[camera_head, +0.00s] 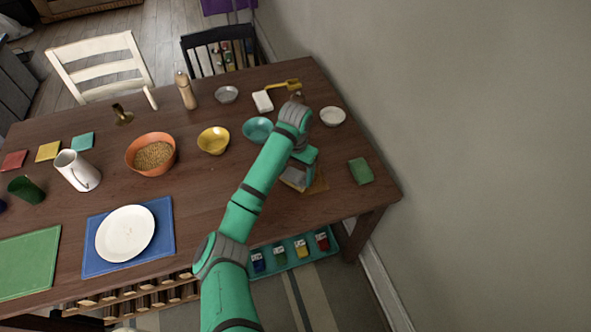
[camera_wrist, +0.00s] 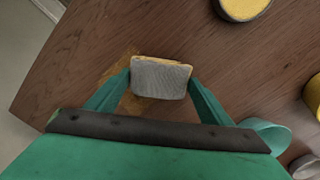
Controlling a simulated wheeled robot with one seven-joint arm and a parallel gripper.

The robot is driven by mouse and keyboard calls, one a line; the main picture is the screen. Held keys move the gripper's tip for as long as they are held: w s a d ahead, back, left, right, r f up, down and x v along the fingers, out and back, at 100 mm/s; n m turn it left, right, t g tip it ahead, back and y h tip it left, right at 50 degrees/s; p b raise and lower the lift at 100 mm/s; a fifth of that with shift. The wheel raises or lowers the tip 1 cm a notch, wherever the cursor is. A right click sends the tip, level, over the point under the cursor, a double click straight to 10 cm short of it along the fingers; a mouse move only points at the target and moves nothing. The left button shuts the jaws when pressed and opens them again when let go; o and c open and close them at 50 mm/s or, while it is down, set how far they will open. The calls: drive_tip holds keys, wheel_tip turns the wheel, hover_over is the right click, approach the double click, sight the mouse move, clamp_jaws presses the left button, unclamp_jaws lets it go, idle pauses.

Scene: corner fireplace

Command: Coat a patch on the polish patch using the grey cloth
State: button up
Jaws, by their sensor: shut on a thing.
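My gripper (camera_wrist: 160,79) is shut on the grey cloth (camera_wrist: 161,80), a small pad with a grey face and a yellowish edge. The cloth sits between the two fingers, over the polish patch (camera_wrist: 116,73), an orange-brown stain on the wooden table. The patch shows to the left of the cloth and below it; the rest is hidden under the cloth and fingers. In the head view the cloth (camera_head: 293,178) is low over the table's right part, with the patch (camera_head: 318,185) showing at its right. I cannot tell whether the cloth touches the wood.
A green block (camera_head: 361,171) lies to the right of the patch. A teal bowl (camera_head: 258,129), a white bowl (camera_head: 333,116) and a yellow bowl (camera_head: 213,140) stand farther back. A white plate (camera_head: 125,233) is on a blue mat at the left. Bare wood surrounds the patch.

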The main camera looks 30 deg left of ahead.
wheel_tip(320, 180, up, 3)
drive_tip(key=shift+a, duration=0.15)
drive_tip(key=shift+r, duration=1.95)
